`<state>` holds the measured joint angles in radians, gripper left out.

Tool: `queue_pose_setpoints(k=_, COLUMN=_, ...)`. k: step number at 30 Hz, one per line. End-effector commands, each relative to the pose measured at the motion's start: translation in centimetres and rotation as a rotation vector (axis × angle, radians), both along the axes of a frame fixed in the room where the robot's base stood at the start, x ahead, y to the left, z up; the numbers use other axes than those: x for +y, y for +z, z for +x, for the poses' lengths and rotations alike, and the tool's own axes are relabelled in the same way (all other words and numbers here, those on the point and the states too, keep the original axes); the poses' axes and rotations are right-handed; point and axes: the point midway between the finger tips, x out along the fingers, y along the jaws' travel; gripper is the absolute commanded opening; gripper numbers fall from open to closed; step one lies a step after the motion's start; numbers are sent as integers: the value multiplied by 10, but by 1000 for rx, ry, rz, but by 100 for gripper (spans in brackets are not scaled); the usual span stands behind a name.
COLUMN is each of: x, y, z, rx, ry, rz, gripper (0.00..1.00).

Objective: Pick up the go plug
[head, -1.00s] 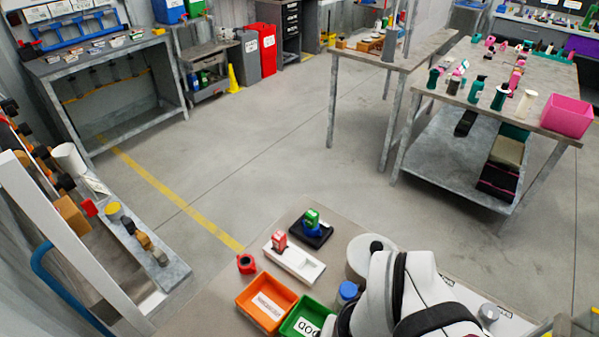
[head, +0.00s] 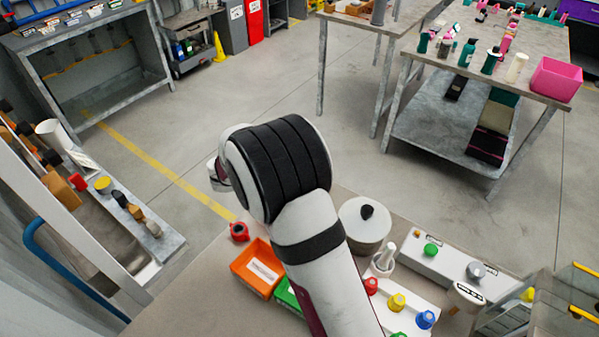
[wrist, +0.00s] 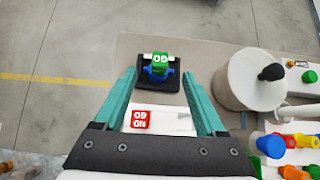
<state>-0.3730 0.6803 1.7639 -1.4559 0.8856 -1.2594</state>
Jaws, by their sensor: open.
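The go plug (wrist: 160,60) is green with a white-lettered label. In the wrist view it stands in a blue holder on a black base (wrist: 170,85), near the top centre. My gripper (wrist: 159,76) is open, its two teal fingers pointing towards the plug, one tip on each side of it in the picture. The fingers appear empty, and I cannot tell how far above the plug they are. A red no-go plug (wrist: 141,119) lies lower in the wrist view, on a white block (wrist: 170,127) between the fingers. In the head view my arm hides both plugs.
A round beige container (wrist: 240,90) with a black knob stands right of the black base. Coloured knobs crowd the right.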

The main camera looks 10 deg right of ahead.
Motion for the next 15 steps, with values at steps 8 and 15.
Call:
queue_pose_setpoints(k=8, x=-25, y=-35, z=23, rx=0, ry=-6, rz=2, gripper=72)
queue_pose_setpoints(k=15, x=-45, y=-66, z=44, rx=-2, ry=-6, rz=4, gripper=72)
